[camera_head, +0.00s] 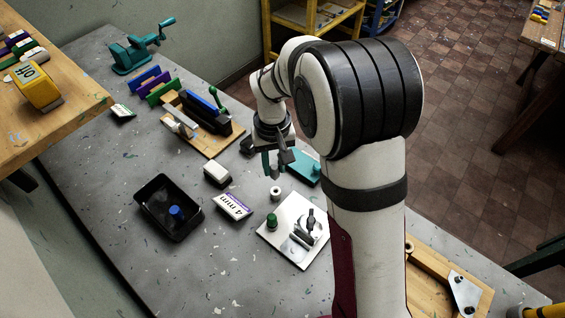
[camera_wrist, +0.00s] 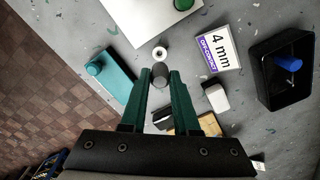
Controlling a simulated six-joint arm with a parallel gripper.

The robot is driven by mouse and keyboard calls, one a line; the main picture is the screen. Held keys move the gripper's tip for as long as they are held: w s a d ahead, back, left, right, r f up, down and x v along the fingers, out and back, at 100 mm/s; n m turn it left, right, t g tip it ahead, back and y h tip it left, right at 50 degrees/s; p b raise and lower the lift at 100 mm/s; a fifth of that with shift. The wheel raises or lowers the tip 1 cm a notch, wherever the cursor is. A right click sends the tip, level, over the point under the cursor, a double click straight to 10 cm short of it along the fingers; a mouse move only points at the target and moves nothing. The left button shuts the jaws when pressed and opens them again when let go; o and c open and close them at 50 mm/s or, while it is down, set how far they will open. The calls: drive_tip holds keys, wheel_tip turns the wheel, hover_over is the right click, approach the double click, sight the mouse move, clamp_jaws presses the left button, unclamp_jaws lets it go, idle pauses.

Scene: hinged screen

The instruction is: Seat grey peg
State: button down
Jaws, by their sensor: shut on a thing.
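My gripper (camera_head: 275,163) points down over the grey table, and its teal fingers (camera_wrist: 160,78) are shut on the grey peg (camera_wrist: 160,74). The peg's lower end (camera_head: 275,172) shows below the fingers in the head view. A small whitish ring with a dark hole (camera_head: 275,193) stands on the table, apart from the peg. It also shows just beyond the fingertips in the wrist view (camera_wrist: 160,53). A white plate (camera_head: 284,222) lies near the ring, with a green peg (camera_head: 271,220) and dark metal parts on it. Any hole in the plate is unclear.
A teal block (camera_head: 301,166) lies beside the gripper. A black tray (camera_head: 153,206) holds a blue peg (camera_head: 176,212). A "4 mm" card (camera_wrist: 218,50) and a white block (camera_head: 217,173) lie between. A wooden fixture (camera_head: 215,142) stands behind.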

sight(275, 177)
drive_tip(key=shift+f, duration=2.3)
drive_tip(key=shift+f, duration=0.2)
drive_tip(key=shift+f, duration=1.05)
drive_tip(key=c, duration=0.6)
unclamp_jaws()
drive_tip(key=shift+r, duration=0.1)
wheel_tip(275, 177, up, 15)
drive_tip(key=shift+r, duration=0.35)
